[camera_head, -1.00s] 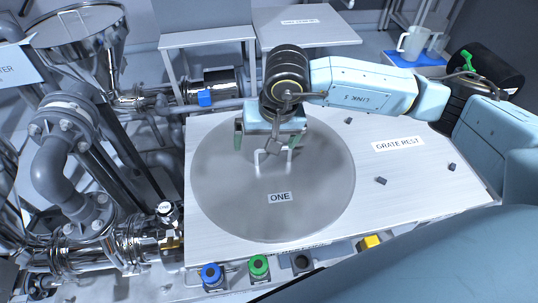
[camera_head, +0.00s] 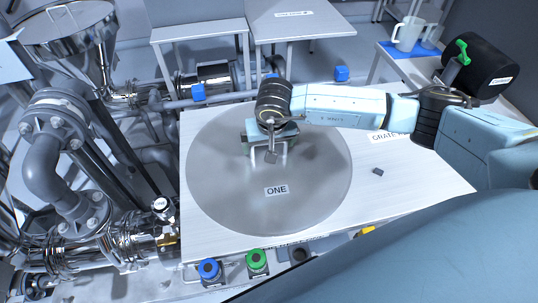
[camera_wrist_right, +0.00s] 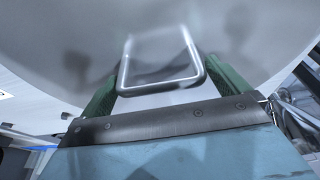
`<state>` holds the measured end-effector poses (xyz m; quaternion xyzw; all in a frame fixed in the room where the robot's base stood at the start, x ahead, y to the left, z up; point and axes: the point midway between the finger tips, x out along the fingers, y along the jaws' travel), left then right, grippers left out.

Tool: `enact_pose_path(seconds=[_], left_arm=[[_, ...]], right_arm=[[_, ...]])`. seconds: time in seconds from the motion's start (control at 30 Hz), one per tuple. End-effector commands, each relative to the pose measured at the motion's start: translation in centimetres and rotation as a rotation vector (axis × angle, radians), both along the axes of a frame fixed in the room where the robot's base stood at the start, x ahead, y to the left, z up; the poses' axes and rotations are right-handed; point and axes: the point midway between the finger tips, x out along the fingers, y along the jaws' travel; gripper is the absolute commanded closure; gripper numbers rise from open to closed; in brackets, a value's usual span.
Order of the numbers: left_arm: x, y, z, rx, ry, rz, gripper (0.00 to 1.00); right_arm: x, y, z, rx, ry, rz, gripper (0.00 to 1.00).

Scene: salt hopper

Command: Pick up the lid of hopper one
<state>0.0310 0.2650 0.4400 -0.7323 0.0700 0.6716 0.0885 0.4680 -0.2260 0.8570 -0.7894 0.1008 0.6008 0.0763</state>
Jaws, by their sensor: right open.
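The lid of hopper one (camera_head: 225,195) is a wide round grey metal disc with a label reading ONE. It lies flat on the pale worktop. Its pale, squared loop handle (camera_wrist_right: 160,88) rises from the lid in the right wrist view; in the head view my right gripper partly hides it. My right gripper (camera_head: 268,149) is open, low over the lid at the handle. In the right wrist view its green fingers (camera_wrist_right: 163,82) stand on either side of the handle, with no clear grip on it. My left gripper is not in view.
The worktop (camera_head: 420,190) around the lid carries a small dark block (camera_head: 377,171) and a GRATE REST label. Pipes and a steel funnel (camera_head: 65,28) stand at left; jugs (camera_head: 408,34) stand at back right.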

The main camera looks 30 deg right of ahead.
Motion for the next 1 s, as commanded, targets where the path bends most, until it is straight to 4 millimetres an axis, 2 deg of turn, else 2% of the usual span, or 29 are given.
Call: enact_pose_path(seconds=[0.13,0.37,0.83,1.0], left_arm=[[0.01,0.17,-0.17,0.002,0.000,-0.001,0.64],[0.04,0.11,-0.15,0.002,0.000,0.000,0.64],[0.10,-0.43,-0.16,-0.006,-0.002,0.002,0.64],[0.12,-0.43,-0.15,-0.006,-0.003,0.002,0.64]], right_arm=[[0.38,-0.13,-1.39,-0.001,0.000,0.000,0.00],[0.44,-0.12,-1.49,0.001,-0.001,0.000,0.00],[0.43,-0.14,-1.44,0.001,-0.001,0.000,0.60],[0.58,-0.11,-1.25,0.002,-0.006,0.000,0.60]])
